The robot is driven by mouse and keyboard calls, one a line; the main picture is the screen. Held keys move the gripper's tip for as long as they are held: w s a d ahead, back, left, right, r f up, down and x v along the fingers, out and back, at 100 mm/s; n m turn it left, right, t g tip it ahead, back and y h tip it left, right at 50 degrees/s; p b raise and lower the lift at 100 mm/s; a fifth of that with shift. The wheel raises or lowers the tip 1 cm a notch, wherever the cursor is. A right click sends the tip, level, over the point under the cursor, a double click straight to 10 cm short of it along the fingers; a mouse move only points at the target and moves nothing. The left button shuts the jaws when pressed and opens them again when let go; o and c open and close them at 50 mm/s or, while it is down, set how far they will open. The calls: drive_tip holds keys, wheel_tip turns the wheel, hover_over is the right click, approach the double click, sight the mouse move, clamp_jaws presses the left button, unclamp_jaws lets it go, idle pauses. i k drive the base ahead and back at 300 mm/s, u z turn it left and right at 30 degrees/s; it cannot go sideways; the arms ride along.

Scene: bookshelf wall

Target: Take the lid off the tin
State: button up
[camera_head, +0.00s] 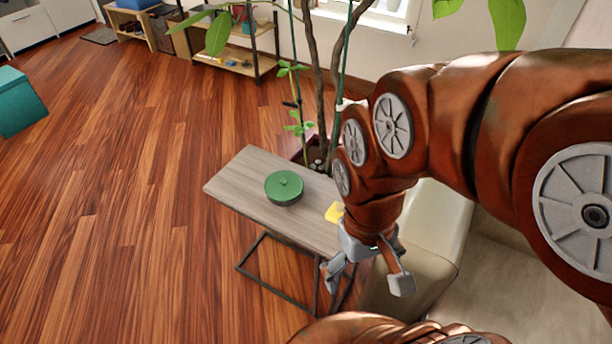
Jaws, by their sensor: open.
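A round green tin (285,199) stands on a narrow wooden side table (240,184). Its green lid (284,184), with a small knob in the middle, sits on top of it. My gripper (364,284) is open and empty. In the picture it is to the right of and below the tin, near the table's right end, and apart from the tin. My arm hides the right end of the table.
A yellow object (334,212) lies on the table, partly behind my arm. A potted plant (320,80) rises behind the table. A pale sofa (430,235) stands at the right.

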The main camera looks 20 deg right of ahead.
sight(282, 186)
drive_tip(key=u, duration=0.1)
drive_tip(key=k, duration=0.45)
drive_tip(key=u, duration=1.6)
drive_tip(key=i, duration=0.8)
drive_tip(key=z, duration=0.75)
drive_tip(key=i, duration=0.75)
drive_tip(key=z, duration=0.8)
